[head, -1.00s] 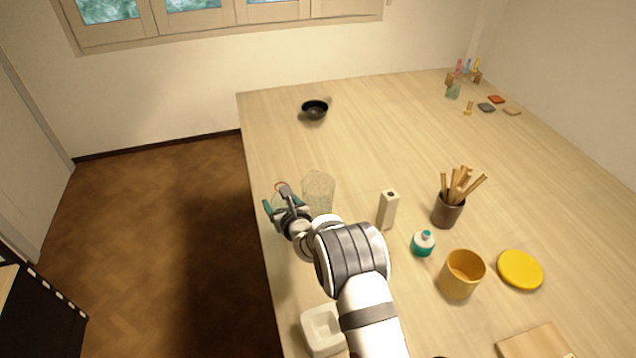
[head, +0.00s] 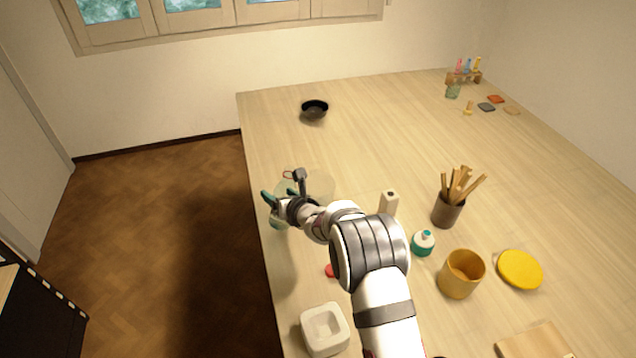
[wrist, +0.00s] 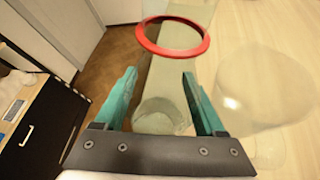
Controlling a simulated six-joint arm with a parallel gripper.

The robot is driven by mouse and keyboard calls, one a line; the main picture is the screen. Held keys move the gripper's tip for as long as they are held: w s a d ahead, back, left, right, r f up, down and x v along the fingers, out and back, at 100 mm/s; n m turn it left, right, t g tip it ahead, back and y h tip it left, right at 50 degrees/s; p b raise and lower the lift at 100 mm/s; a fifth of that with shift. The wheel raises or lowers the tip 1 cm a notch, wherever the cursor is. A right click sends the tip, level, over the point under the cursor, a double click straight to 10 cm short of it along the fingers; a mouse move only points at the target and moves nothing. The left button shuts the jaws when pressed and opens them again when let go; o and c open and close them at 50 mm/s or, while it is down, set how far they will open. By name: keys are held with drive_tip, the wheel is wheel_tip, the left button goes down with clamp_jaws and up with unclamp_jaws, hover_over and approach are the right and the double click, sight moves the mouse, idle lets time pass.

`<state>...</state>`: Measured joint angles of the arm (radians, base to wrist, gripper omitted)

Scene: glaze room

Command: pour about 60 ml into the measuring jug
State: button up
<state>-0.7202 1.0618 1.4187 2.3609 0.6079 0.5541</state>
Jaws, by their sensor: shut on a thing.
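My gripper (head: 279,194) has teal fingers and is over the left part of the table. In the wrist view my gripper (wrist: 160,78) is shut on a clear glass vessel with a red ring (wrist: 145,42). The vessel's level and tilt are hard to make out. A clear, pale jug-like vessel (wrist: 265,88), likely the measuring jug, stands to the right of the held vessel in the wrist view. In the head view this jug (head: 320,184) is very faint, just right of my gripper and partly behind my arm.
A beige block-like bottle (head: 389,203), a teal-and-white bottle (head: 423,243), a brown tool pot (head: 447,211) and an ochre cup (head: 460,275) stand to the right. A white square dish (head: 325,330) is in front. A black bowl (head: 314,110) is behind. The table's left edge is close.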

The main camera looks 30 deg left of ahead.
sight(280, 185)
wheel_tip(280, 185, up, 2)
drive_tip(key=shift+r+m, duration=0.1)
drive_tip(key=shift+m, duration=0.2)
drive_tip(key=shift+w+r+m+g+y, duration=0.1)
drive_tip(key=shift+r+m+g+y, duration=0.2)
drive_tip(key=shift+r+m+g, duration=0.35)
drive_tip(key=shift+w+f+m+g, duration=0.1)
drive_tip(key=shift+f+m+g, duration=0.15)
drive_tip(key=shift+g, duration=0.1)
drive_tip(key=shift+f+g, duration=0.25)
drive_tip(key=shift+g, duration=0.05)
drive_tip(key=shift+s+f+m+y, duration=0.25)
drive_tip(key=shift+f+m+y, duration=0.15)
drive_tip(key=shift+f+m, duration=0.3)
drive_tip(key=m+g, duration=0.1)
drive_tip(key=r+m+g+y, duration=0.1)
drive_tip(key=m, duration=0.1)
drive_tip(key=s+r+m+g+y, duration=0.1)
drive_tip(key=shift+s+a+m+g, duration=0.1)
drive_tip(key=shift+a+m+g, duration=0.15)
drive_tip(key=shift+m+g, duration=0.15)
drive_tip(key=shift+r+m+y, duration=0.3)
drive_tip(key=shift+r+y, duration=0.1)
